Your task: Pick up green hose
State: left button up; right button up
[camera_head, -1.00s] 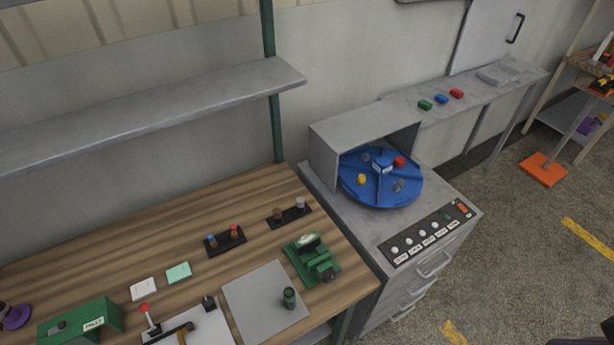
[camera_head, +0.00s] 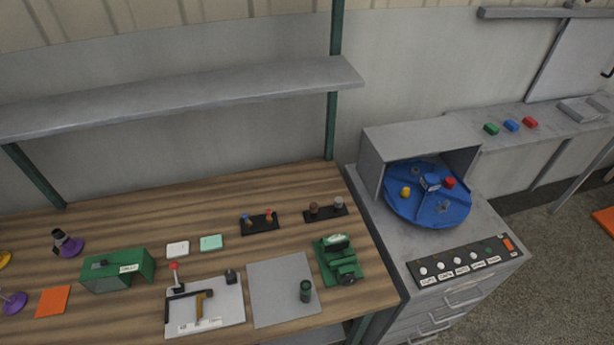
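I see no hose in the head view, green or otherwise. Neither of my grippers is in view.
A grey cabinet (camera_head: 480,218) with a blue turntable (camera_head: 428,205) and a row of buttons stands right of the bench. A grey shelf (camera_head: 180,98) hangs above the bench. A grey side table (camera_head: 555,122) holds small coloured blocks. Bare floor (camera_head: 560,250) lies at the right.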

aim_at(305, 287)
jog(key=k, duration=0.4)
jog(key=i, duration=0.4)
jog(key=j+z, duration=0.35)
jog(key=k+j+z, duration=0.1)
jog(key=j+z, duration=0.25)
jog(key=j, duration=0.15)
